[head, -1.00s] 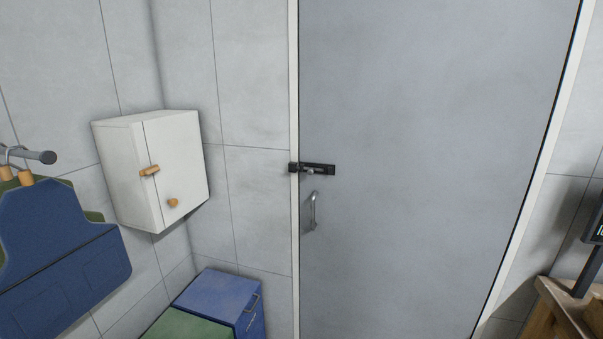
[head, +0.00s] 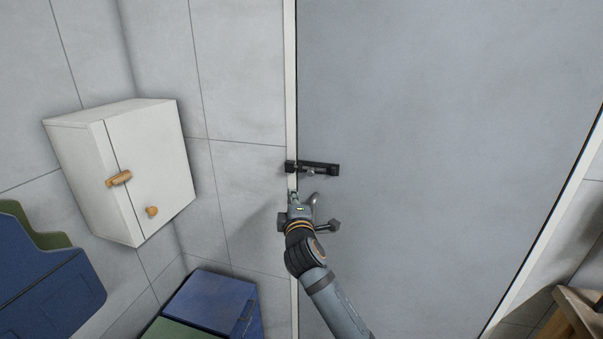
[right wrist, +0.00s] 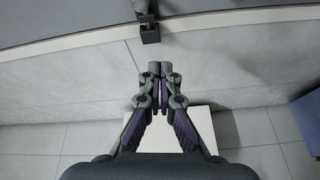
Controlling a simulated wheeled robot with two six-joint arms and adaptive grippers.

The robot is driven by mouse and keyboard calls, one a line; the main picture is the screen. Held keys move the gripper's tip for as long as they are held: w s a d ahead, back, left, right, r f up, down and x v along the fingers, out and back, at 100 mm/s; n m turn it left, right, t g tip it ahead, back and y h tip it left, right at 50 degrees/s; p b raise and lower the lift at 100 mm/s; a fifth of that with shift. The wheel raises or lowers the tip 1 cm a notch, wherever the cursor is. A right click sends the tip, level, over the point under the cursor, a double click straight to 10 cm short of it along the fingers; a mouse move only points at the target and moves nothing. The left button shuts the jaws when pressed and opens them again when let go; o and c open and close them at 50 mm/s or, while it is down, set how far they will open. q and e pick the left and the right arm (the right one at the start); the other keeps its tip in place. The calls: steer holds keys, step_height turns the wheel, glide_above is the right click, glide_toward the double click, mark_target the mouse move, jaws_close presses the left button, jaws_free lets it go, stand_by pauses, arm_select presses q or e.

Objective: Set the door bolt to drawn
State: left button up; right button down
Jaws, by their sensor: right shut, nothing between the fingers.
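The black door bolt (head: 320,168) is mounted across the left edge of the grey door (head: 430,120). Its left end meets a dark keeper (head: 291,166) on the white frame. A small metal knob (head: 311,172) shows under the bolt's middle. My right gripper (head: 293,196) is shut and empty, just below the bolt's left end and apart from it in the picture. In the right wrist view its closed fingertips (right wrist: 154,68) point toward a dark part of the bolt fitting (right wrist: 149,32), with a gap between. My left gripper is not in view.
The metal door handle (head: 314,202) is partly hidden beside my right gripper. A white wall cabinet (head: 150,165) with wooden knobs hangs at left. A blue drawer unit (head: 208,300) stands below. A wooden table (head: 578,318) is at lower right.

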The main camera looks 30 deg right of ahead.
mark_target(300, 167)
steer(key=shift+s+r, duration=0.2)
steer(key=shift+r, duration=0.4)
steer(key=shift+s+r, duration=0.2)
steer(key=shift+r, duration=0.4)
steer(key=p+x, duration=0.2)
steer(key=x, duration=0.8)
steer(key=shift+w+d+r+p, duration=0.1)
steer(key=shift+w+r+p, duration=0.1)
steer(key=shift+p, duration=0.15)
steer(key=s+d, duration=0.1)
steer(key=s+d+f+p, duration=0.1)
steer(key=s, duration=0.1)
steer(key=shift+s+d, duration=0.1)
steer(key=shift+d, duration=0.2)
